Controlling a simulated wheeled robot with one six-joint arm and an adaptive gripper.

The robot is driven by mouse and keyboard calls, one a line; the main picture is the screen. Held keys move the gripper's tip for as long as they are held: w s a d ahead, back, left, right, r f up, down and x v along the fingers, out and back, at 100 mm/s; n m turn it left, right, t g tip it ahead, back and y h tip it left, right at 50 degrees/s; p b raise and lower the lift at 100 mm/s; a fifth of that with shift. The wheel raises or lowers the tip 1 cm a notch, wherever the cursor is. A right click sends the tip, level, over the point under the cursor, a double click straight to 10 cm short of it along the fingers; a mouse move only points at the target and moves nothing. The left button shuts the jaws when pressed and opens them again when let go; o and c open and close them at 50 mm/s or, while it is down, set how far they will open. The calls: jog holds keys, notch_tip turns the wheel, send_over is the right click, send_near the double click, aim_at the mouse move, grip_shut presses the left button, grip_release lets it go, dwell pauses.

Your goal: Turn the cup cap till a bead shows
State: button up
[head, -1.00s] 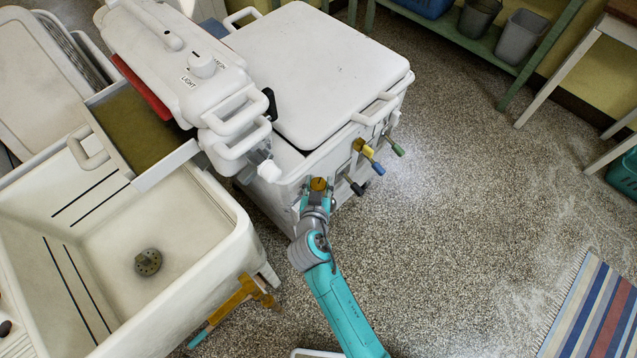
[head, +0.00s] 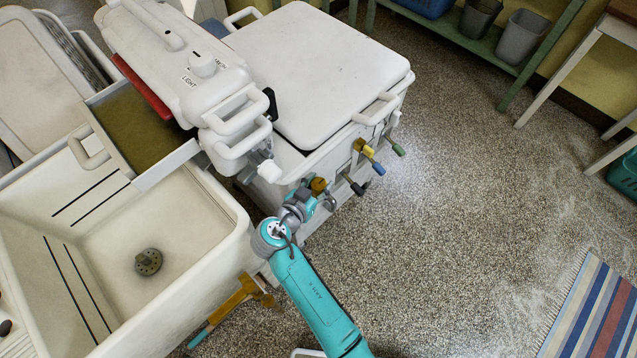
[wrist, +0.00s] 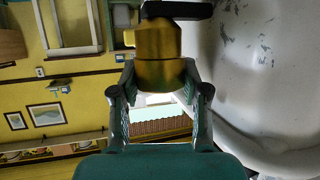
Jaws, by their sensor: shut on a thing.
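The cup cap (head: 318,185) is a small brass-yellow cap low on the front of the white washer (head: 290,166). In the wrist view the cap (wrist: 158,72) fills the space between my two fingers, below a brass body (wrist: 156,40) and a dark bar. My gripper (head: 311,190) is shut on the cap, with one finger at each side of it in the wrist view (wrist: 159,82). I can make out no bead at the cap. The fingers hide part of its sides.
A white handled part (head: 268,170) hangs above and left of the cap. Yellow, blue and green handles (head: 367,155) stick out to the right. The sink (head: 225,235) stands close at left.

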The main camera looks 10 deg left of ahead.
aim_at(316, 190)
jog(key=shift+s+f, duration=0.1)
jog(key=shift+f, duration=0.05)
jog(key=o, duration=1.1)
jog(key=shift+o, duration=0.2)
jog(key=v, duration=0.8)
jog(key=shift+d, duration=0.1)
